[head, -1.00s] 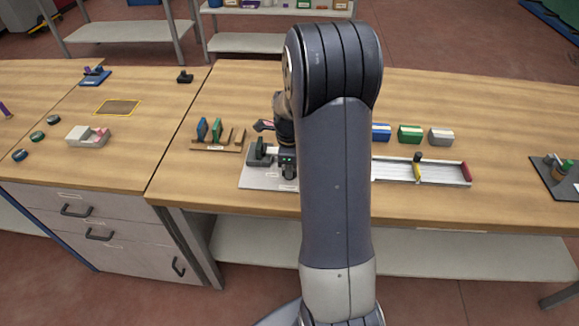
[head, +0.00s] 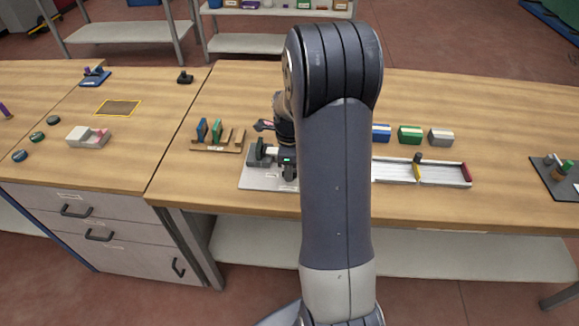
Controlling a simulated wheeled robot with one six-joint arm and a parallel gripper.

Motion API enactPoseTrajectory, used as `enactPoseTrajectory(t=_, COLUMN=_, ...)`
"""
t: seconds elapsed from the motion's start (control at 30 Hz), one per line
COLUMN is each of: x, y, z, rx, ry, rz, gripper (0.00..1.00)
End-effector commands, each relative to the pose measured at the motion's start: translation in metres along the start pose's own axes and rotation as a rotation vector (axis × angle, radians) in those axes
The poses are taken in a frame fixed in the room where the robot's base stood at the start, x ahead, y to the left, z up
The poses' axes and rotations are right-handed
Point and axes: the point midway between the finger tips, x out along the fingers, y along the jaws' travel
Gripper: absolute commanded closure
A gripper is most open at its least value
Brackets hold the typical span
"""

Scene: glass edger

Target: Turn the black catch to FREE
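A light grey base plate (head: 255,182) lies near the front edge of the bench. A dark grey and black fixture (head: 260,155) stands on its left part. A small bright green patch shows there. My own arm hides the right end of the plate. The black catch cannot be told apart from the dark parts around my gripper, and its setting cannot be read. The gripper's fingers are too small and dark to show whether they are open or shut.
A wooden rack (head: 215,148) with a blue and a green upright piece stands behind the plate. A white tray (head: 440,174) with a yellow slider lies to the right. Blue, green (head: 410,134) and grey blocks stand behind it.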

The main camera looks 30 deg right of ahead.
Motion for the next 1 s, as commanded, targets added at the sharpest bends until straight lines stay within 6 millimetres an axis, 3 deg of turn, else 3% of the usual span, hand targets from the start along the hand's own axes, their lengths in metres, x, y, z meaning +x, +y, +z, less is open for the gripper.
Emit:
enactPoseTrajectory(t=0.17, x=-0.025, y=-0.001, z=0.000, rx=0.000, ry=-0.002, rz=-0.006, gripper=0.64)
enactPoseTrajectory(t=0.4, x=-0.073, y=-0.001, z=0.000, rx=0.000, ry=-0.002, rz=-0.006, gripper=0.64)
enactPoseTrajectory(t=0.6, x=-0.100, y=-0.001, z=0.000, rx=0.000, ry=-0.001, rz=-0.004, gripper=0.64)
enactPoseTrajectory(t=1.0, x=-0.106, y=0.000, z=0.000, rx=0.000, ry=0.000, rz=-0.001, gripper=0.64)
